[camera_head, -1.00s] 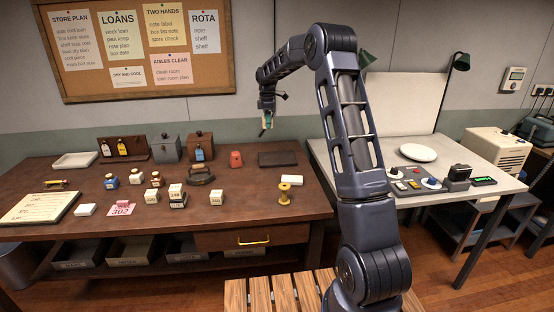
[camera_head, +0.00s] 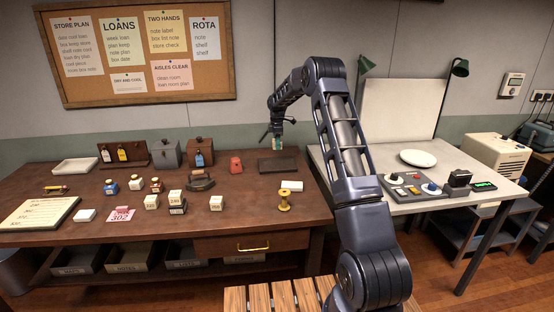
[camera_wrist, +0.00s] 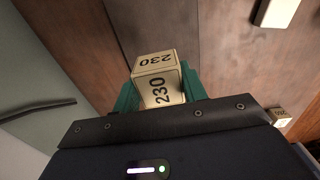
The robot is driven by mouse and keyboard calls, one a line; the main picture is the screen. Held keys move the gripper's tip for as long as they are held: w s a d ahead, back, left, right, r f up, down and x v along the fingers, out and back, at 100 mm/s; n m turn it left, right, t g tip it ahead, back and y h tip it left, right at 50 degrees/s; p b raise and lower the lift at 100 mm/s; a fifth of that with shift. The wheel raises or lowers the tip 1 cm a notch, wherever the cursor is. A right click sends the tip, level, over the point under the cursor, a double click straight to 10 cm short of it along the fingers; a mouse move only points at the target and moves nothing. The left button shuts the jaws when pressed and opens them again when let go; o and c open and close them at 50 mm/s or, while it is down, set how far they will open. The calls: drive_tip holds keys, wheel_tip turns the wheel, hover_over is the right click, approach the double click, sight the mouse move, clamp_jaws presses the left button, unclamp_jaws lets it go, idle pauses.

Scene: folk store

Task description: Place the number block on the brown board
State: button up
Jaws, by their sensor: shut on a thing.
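My gripper (camera_head: 277,142) is above the back of the brown table, shut on a cream number block. In the wrist view the block (camera_wrist: 160,90) sits between the green fingers, with "230" on two faces. The brown board (camera_head: 278,166) is a flat dark rectangle near the table's back right. In the head view my gripper appears just above the board's back edge; the gap between block and board cannot be judged. I cannot make out the board's outline surely in the wrist view.
Other number blocks (camera_head: 216,203) stand toward the front. A red weight (camera_head: 236,165), a flat iron (camera_head: 200,181), a white block (camera_head: 290,185) and a brass spool (camera_head: 285,200) surround the board. A grey-topped table (camera_head: 450,205) adjoins at right.

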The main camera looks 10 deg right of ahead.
sight(277, 163)
drive_tip(key=shift+f, duration=4.4)
drive_tip(key=shift+f, duration=0.15)
drive_tip(key=o, duration=1)
drive_tip(key=shift+c, duration=0.2)
wheel_tip(277, 163, up, 12)
drive_tip(key=shift+r, duration=0.2)
drive_tip(key=s+d+r+m+t, duration=0.1)
drive_tip(key=s+d+r+m, duration=0.25)
drive_tip(key=s+r, duration=1)
drive_tip(key=s+d+r+m+t, duration=0.1)
drive_tip(key=s+d+r+m, duration=0.3)
drive_tip(key=s+r, duration=0.9)
drive_tip(key=s+f+m+t, duration=0.1)
drive_tip(key=s+f+m, duration=0.1)
drive_tip(key=s, duration=1)
drive_tip(key=s+d+f+m, duration=0.1)
drive_tip(key=s+f+m, duration=0.2)
drive_tip(key=s, duration=0.8)
drive_tip(key=s+d+f+m+t, duration=0.1)
drive_tip(key=s+m, duration=0.4)
drive_tip(key=s, duration=0.7)
drive_tip(key=shift+s+d+f+t, duration=0.25)
drive_tip(key=shift+s+f+t, duration=0.05)
drive_tip(key=shift+f, duration=0.55)
